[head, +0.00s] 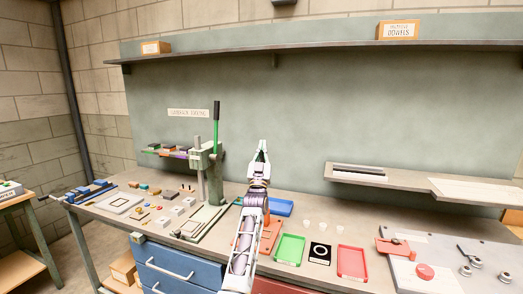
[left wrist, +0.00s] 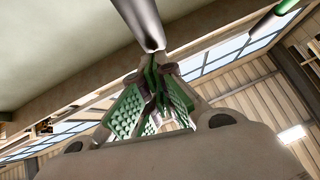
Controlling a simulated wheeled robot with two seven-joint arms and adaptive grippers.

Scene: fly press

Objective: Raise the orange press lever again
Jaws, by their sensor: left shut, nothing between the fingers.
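An orange base (head: 270,236) stands on the bench, mostly hidden behind my left arm; I cannot make out its lever in the head view. My left gripper (head: 262,147) points upward above it, its green-padded fingers shut and empty. In the left wrist view the fingers (left wrist: 160,75) are together, and a smooth grey bar (left wrist: 143,20) comes down from the top edge close to the fingertips. I cannot tell whether it touches them or what it belongs to. My right gripper is not in view.
A green press (head: 206,165) with an upright black-gripped lever (head: 217,120) stands just left of my gripper. Blue (head: 281,207), green (head: 289,249) and red (head: 352,262) trays lie on the bench. A long shelf (head: 330,45) crosses the wall above.

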